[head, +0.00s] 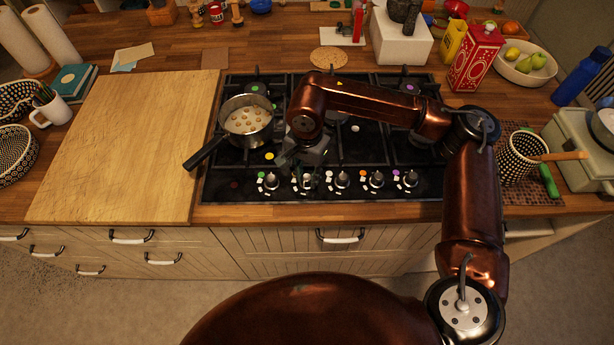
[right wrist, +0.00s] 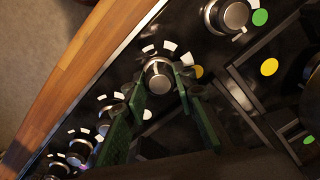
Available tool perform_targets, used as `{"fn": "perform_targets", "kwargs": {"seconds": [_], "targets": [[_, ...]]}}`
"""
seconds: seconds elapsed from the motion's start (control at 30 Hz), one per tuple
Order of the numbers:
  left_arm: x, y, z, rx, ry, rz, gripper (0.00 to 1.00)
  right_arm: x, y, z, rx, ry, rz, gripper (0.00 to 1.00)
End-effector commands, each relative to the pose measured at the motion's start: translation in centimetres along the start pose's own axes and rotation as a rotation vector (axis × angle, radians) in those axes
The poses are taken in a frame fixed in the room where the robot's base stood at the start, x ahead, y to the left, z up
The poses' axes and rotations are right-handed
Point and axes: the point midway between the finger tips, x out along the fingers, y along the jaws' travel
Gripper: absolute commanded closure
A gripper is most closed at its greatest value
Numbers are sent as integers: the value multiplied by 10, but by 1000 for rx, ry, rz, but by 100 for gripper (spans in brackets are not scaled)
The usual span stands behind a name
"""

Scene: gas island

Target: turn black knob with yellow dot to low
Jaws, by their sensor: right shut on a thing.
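The black knob with a silver face and yellow dot (right wrist: 158,77) is in the middle of the right wrist view, with white marks around it. The yellow dot (right wrist: 197,72) beside it is partly behind a finger. My right gripper (right wrist: 160,88) has its green-padded fingers on either side of this knob and is shut on it. The knob's pointer direction cannot be told. My left gripper is not in view.
A knob with a green dot (head: 270,180) is to the left, and one with a white dot (head: 343,179) to the right. A saucepan (head: 247,119) stands on the left burner, its handle toward the wooden board (head: 130,145). The wooden counter edge (right wrist: 97,55) runs along the front.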

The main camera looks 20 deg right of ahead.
Motion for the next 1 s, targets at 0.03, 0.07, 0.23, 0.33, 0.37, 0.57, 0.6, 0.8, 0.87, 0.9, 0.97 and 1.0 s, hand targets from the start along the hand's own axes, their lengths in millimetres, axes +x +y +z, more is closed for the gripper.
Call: {"fn": "perform_targets", "kwargs": {"seconds": [0.03,0.07,0.23,0.33,0.37,0.57,0.6,0.8,0.87,0.9,0.97,1.0], "targets": [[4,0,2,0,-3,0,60,1,-1,0,-29,-2,-2,99],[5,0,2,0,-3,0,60,1,-1,0,-46,-2,-2,99],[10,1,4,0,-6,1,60,1,0,1,-119,-3,-2,99],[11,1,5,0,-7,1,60,0,0,1,-146,-3,-1,99],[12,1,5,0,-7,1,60,0,0,1,-152,-3,-1,99],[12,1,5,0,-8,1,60,-1,0,1,-173,-3,-1,99],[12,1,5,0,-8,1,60,-1,0,1,-174,-3,-1,99],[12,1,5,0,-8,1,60,-1,0,1,-174,-3,-1,99],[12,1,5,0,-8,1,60,-1,0,1,-173,-3,-1,99],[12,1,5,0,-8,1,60,-1,0,1,-173,-3,0,99],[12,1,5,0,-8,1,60,-1,0,1,-173,-3,0,71],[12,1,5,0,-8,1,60,-1,0,1,-173,-2,0,68]]}}
